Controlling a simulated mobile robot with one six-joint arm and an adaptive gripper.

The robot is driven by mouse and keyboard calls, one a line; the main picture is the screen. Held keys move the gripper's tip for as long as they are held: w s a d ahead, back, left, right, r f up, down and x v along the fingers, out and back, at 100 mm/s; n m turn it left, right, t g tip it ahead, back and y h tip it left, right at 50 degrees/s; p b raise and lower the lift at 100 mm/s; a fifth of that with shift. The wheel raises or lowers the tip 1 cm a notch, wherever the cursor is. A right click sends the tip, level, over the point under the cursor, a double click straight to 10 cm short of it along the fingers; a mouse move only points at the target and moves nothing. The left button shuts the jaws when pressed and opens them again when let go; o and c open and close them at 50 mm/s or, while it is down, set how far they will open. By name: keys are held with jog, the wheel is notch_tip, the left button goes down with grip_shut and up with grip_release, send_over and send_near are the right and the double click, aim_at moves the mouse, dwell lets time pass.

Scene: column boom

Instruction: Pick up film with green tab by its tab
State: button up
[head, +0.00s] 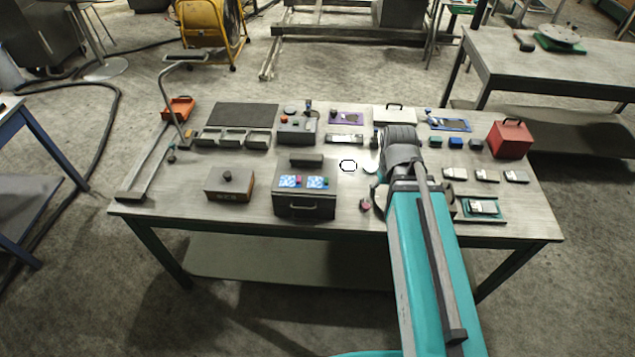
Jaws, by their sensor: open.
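A dark box (305,205) with a front handle stands near the front middle of the table. Two small blue-and-white patterned panels lie side by side on its top. The right panel (315,182) appears to be the film with the green tab; a small green spot shows at its right end. The left panel (289,181) has a pink spot at its right end. My arm reaches over the table to the right of the box, apart from it. My gripper's fingers are hidden behind the arm, and I see nothing held.
A brown box with a knob (229,184) stands left of the dark box. A white ring-like piece (348,166) and a small pink-and-dark item (365,205) lie to its right. A red box (509,140) stands far right. Bare tabletop (165,190) shows at front left.

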jog(key=w+a+n, duration=1.6)
jog(key=shift+a, duration=0.15)
jog(key=b, duration=0.8)
send_over(327, 179)
jog(key=f, duration=0.8)
jog(key=shift+w+a+f, duration=0.15)
jog(key=shift+a+f, duration=0.05)
jog(key=f+b, duration=0.3)
jog(key=b, duration=0.1)
jog(key=shift+s+d+f, duration=0.25)
jog(key=shift+f+b, duration=0.8)
jog(key=shift+f, duration=0.05)
